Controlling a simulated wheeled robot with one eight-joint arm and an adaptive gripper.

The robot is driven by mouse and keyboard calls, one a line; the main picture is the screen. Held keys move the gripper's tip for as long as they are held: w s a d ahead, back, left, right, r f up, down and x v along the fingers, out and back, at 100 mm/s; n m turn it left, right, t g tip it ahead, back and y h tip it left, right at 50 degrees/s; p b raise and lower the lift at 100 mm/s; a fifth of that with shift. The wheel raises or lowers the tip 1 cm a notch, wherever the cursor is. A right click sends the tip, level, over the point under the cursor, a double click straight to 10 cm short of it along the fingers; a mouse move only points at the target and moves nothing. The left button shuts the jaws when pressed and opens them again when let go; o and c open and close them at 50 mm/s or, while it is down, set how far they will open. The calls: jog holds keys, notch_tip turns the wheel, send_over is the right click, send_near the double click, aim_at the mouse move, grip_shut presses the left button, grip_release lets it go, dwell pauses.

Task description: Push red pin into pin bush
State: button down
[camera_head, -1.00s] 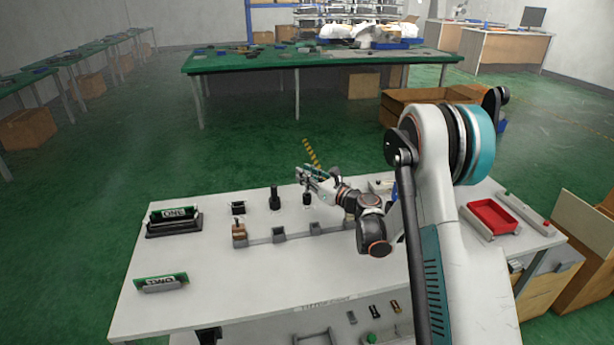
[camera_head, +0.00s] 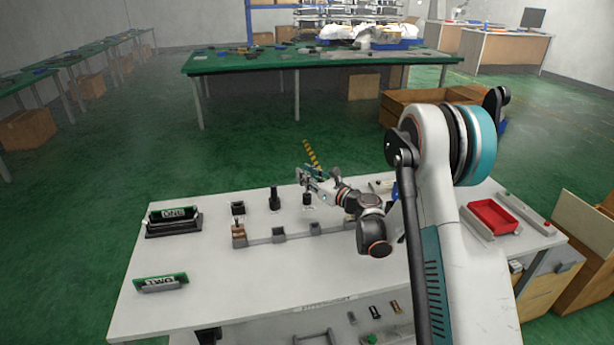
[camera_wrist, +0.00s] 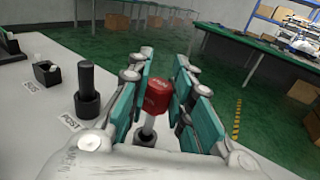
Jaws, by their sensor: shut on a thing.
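The red pin's head (camera_wrist: 157,92) is between the teal-padded fingers of my gripper (camera_wrist: 160,98) in the wrist view, and the gripper is shut on it. A pale shaft (camera_wrist: 149,124) runs down from the red head into a dark round base, the pin bush (camera_wrist: 145,137), partly hidden by my gripper's body. How deep the shaft sits cannot be told. In the head view my gripper (camera_head: 311,177) is over the small dark bush (camera_head: 307,199) near the far edge of the white table; the red head cannot be made out there.
A black post (camera_wrist: 87,92) on a round base stands left of the bush; it also shows in the head view (camera_head: 274,198). A small black socket block (camera_head: 237,208) is further left. Grey blocks (camera_head: 278,233) lie in front. A red tray (camera_head: 492,216) is at right.

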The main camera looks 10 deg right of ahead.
jog(key=shift+f, duration=0.85)
jog(key=c, duration=1.4)
grip_release()
jog(key=shift+o, duration=0.2)
jog(key=shift+s, duration=0.1)
jog(key=v, duration=1.2)
jog(key=shift+d+f, duration=0.25)
jog(key=shift+s+a+r, duration=0.1)
jog(key=shift+s+r, duration=0.05)
jog(key=shift+r, duration=0.1)
